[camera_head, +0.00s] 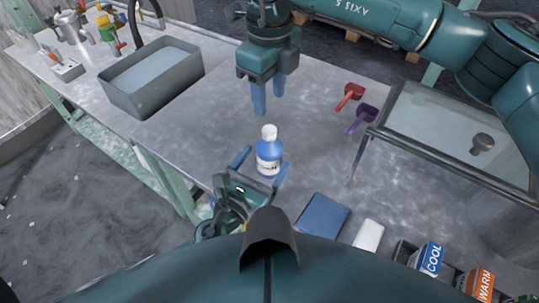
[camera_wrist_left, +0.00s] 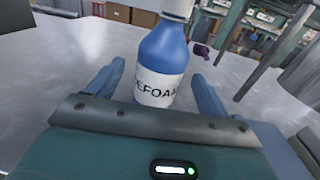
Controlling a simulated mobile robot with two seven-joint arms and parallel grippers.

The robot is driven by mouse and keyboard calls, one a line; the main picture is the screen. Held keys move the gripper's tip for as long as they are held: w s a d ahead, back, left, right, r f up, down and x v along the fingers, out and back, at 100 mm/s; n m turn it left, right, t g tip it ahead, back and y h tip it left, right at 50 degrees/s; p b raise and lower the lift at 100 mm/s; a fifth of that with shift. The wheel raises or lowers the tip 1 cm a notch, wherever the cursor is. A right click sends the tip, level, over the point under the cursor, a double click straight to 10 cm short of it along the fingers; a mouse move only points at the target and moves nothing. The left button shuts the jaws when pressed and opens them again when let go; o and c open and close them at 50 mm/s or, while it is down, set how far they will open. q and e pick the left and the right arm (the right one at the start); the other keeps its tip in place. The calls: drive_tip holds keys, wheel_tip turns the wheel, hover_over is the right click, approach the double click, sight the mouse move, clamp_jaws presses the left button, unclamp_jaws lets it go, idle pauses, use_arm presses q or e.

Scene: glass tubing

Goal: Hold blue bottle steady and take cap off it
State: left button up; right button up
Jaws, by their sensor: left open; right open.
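The blue bottle (camera_head: 268,156) stands upright on the grey table with its white cap (camera_head: 269,131) on top. My left gripper (camera_head: 262,165) is open at table height, with one finger on each side of the bottle. In the left wrist view the bottle (camera_wrist_left: 164,65) stands between the two open fingers (camera_wrist_left: 155,88), with gaps visible on both sides. The upper part of the cap (camera_wrist_left: 178,8) is cut off there. My right gripper (camera_head: 259,100) is open, pointing down, above and behind the bottle, apart from the cap.
A grey basin (camera_head: 155,82) stands at the left. A red scoop (camera_head: 349,95) and a purple scoop (camera_head: 361,119) lie to the right, beside a framed glass panel (camera_head: 440,125).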

sight(270, 153)
use_arm(q)
drive_tip(key=shift+x, duration=1.7)
drive_tip(key=shift+c, duration=0.5)
